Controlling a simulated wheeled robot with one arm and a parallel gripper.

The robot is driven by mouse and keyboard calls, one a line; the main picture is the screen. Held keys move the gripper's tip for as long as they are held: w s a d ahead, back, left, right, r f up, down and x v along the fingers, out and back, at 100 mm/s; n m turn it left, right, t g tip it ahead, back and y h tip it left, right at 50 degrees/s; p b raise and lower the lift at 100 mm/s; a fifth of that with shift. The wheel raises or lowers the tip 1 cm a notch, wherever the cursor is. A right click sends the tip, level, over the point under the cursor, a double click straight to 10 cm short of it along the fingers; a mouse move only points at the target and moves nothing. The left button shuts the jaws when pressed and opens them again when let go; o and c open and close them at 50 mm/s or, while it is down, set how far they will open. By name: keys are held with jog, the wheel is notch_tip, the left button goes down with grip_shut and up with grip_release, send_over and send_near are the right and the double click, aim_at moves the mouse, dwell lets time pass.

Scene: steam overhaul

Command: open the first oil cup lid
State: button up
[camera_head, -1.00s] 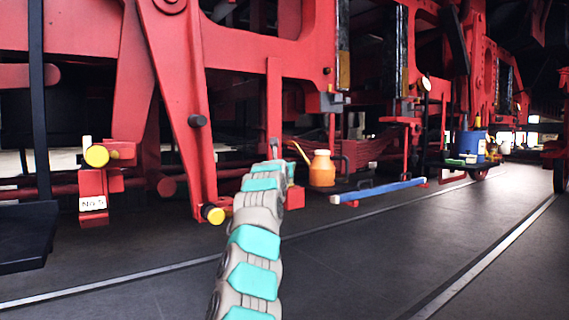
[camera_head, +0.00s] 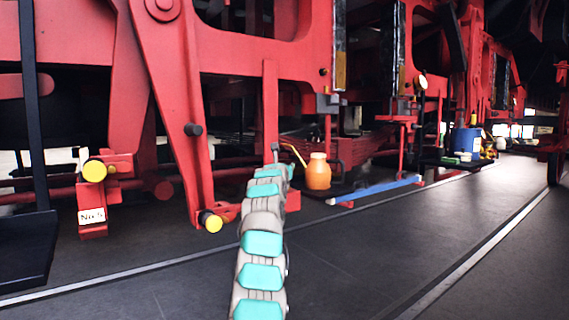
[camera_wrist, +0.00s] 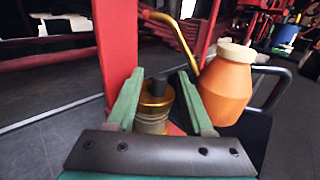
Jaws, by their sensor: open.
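A brass oil cup (camera_wrist: 154,102) with a dark knob on top stands in the middle of the wrist view. My gripper (camera_wrist: 160,84) has two green fingers, spread open, one on each side of the cup. Whether either finger touches the cup I cannot tell. The cup's lower part is hidden behind the dark palm bar. In the head view my arm reaches toward the red frame, and its end hides most of the gripper and the cup.
An orange oil can (camera_wrist: 226,88) with a brass spout stands close to the right finger; it also shows in the head view (camera_head: 318,174). A red post (camera_wrist: 115,45) rises just left. A blue bar (camera_head: 375,190) lies right of the can. The dark floor is clear at front right.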

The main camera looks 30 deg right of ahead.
jog(key=shift+w+d, duration=0.2)
jog(key=shift+w, duration=0.1)
jog(key=shift+c, duration=0.2)
jog(key=shift+f, duration=0.1)
grip_shut()
dwell(0.4)
